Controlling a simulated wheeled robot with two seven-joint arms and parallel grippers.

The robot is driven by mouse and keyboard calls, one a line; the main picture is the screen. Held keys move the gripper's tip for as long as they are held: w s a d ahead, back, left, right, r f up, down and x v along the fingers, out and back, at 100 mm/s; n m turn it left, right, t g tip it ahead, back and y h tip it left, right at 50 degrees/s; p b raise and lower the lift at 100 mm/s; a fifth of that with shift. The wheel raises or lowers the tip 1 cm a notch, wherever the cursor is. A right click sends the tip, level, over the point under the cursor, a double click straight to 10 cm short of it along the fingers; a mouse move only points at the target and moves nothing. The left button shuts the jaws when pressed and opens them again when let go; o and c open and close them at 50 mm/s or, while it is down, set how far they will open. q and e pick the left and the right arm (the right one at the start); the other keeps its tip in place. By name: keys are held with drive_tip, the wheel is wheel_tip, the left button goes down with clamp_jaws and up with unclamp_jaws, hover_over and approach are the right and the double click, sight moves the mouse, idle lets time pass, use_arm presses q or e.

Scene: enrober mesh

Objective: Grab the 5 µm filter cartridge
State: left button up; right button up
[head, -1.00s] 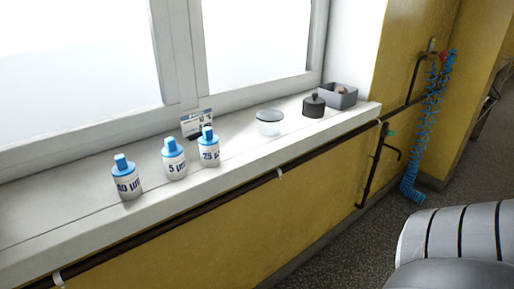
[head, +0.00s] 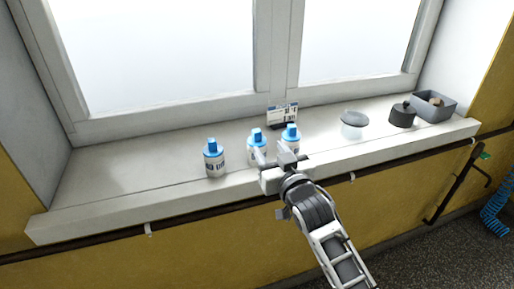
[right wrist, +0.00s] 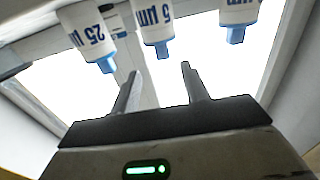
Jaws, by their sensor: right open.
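The 5 µm filter cartridge (head: 257,137) is the middle of three white cartridges with blue caps on the windowsill. In the head view its lower part is hidden behind my right gripper (head: 269,151). The right wrist view, which is upside down, shows its "5 µm" label (right wrist: 153,17). There it lies ahead of the gap between the two fingers of my open, empty right gripper (right wrist: 158,84). The 25 µm cartridge (head: 291,134) stands to its right in the head view, and it shows at left in the wrist view (right wrist: 88,30). My left gripper is out of view.
A third cartridge (head: 214,161) stands to the left on the sill (head: 120,188). A small card (head: 283,114) stands behind. A glass dish (head: 354,124), a dark lidded pot (head: 402,116) and a grey box (head: 434,107) are to the right. A pipe (head: 190,211) runs below the sill.

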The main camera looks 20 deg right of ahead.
sight(258, 137)
drive_tip(key=w, duration=0.6)
drive_tip(key=w+a, duration=0.1)
drive_tip(key=w, duration=0.1)
drive_tip(key=shift+w+f, duration=0.2)
drive_tip(key=shift+w, duration=0.2)
clamp_jaws()
